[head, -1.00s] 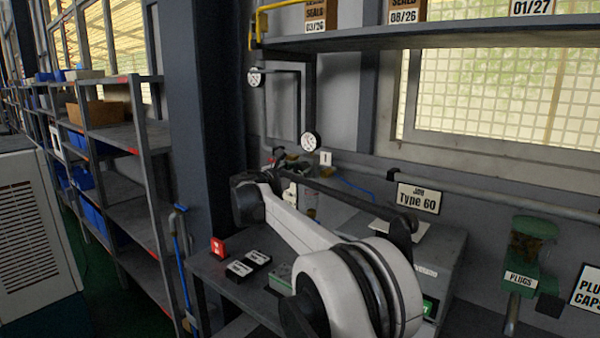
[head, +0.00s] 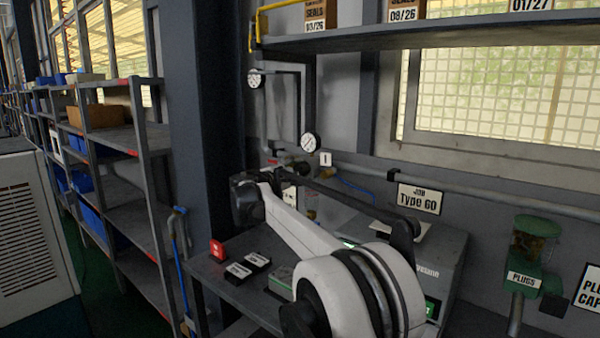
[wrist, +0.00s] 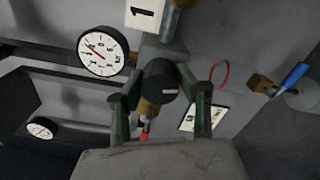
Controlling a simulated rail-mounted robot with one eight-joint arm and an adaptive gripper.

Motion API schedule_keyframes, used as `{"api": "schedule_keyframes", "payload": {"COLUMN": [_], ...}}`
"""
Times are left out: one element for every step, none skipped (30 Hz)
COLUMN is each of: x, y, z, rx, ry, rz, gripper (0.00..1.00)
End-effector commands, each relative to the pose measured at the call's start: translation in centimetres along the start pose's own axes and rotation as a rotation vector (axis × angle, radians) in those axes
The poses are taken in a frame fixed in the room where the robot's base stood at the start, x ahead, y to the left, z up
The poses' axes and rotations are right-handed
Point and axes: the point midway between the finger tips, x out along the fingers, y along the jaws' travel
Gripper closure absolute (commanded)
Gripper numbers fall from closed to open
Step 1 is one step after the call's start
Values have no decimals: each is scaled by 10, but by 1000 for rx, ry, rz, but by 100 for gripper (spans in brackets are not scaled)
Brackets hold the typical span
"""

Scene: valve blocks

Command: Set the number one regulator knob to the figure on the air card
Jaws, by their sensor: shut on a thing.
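In the wrist view a black round knob (wrist: 158,76) with a pale mark sits between the two fingers of my gripper (wrist: 161,86), which is shut on it. A brass fitting shows below the knob. A white tag reading 1 (wrist: 145,14) is just above it; the tag also shows in the head view (head: 326,158). A round white gauge (wrist: 103,50) is left of the knob, also in the head view (head: 311,142); its figures are too small to read surely. In the head view my arm largely hides my gripper. I cannot identify the air card.
A second gauge (head: 256,78) is on the pipe at upper left. A blue-handled valve (wrist: 293,77) and a tilted card (wrist: 190,118) are right of the knob. A job sign reads Type 60 (head: 419,198).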

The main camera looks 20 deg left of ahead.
Motion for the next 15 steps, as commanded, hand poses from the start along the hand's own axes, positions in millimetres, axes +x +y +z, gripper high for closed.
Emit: {"api": "schedule_keyframes", "payload": {"x": [0,0,0,0,0,0,0,0,0,0,0,0,0,0,0], "y": [0,0,0,0,0,0,0,0,0,0,0,0,0,0,0], "z": [0,0,0,0,0,0,0,0,0,0,0,0,0,0,0], "rx": [33,52,76,94,110,130,144,157,171,182,190,201,208,213,219], "ry": [0,0,0,0,0,0,0,0,0,0,0,0,0,0,0], "rz": [0,0,0,0,0,0,0,0,0,0,0,0,0,0,0], "gripper": [93,93,93,93,93,93,93,93,93,93,93,93,93,93,93]}}
